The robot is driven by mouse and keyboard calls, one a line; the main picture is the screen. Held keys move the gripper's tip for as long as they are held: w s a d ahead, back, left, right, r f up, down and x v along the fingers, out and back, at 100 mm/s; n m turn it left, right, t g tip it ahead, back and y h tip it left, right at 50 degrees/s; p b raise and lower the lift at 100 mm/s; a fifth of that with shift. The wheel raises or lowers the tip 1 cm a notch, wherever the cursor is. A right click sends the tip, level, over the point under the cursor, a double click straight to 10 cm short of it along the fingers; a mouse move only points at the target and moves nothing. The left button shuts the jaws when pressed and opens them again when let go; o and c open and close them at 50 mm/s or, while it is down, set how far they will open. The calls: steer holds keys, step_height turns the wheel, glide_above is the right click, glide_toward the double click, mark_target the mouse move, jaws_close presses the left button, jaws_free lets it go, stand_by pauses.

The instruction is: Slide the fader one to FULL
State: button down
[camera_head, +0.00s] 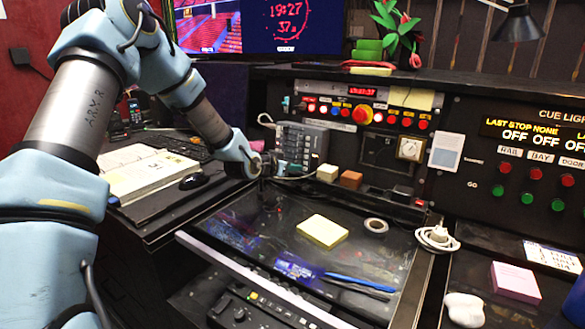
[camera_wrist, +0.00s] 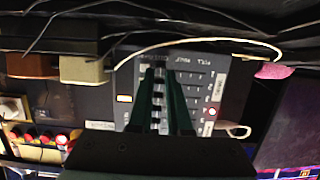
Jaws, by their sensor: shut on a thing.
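The grey fader panel (camera_head: 303,147) stands upright at the back of the desk, left of centre in the head view. In the wrist view its face (camera_wrist: 205,88) shows rows of small controls and labels, upside down. My gripper (camera_head: 273,166) is at the panel's left side in the head view. In the wrist view my gripper (camera_wrist: 160,72) has its two dark green fingers against the panel face, shut on a fader. The fader's cap is mostly hidden between the fingers, and its number and exact position cannot be read.
A cream block (camera_head: 327,173) and a brown block (camera_head: 351,180) sit right of the panel. A pale cable (camera_wrist: 200,42) arcs across the panel in the wrist view. Yellow notes (camera_head: 324,231), a tape roll (camera_head: 376,225) and blue pens (camera_head: 355,283) lie on the glossy desktop.

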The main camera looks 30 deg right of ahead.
steer(key=shift+w, duration=0.15)
steer(key=w+a, duration=0.2)
steer(key=w, duration=0.1)
steer(key=w+a, duration=0.1)
steer(key=w, duration=0.1)
steer(key=shift+w+a+b, duration=0.1)
steer(key=shift+w+b, duration=0.1)
steer(key=shift+b, duration=0.1)
steer(key=c, duration=0.8)
jaws_free()
steer(key=shift+c, duration=0.2)
steer(key=b+v, duration=0.2)
steer(key=v, duration=0.8)
steer(key=shift+s+a+r, duration=0.2)
steer(key=shift+a, duration=0.1)
steer(key=shift+a, duration=0.1)
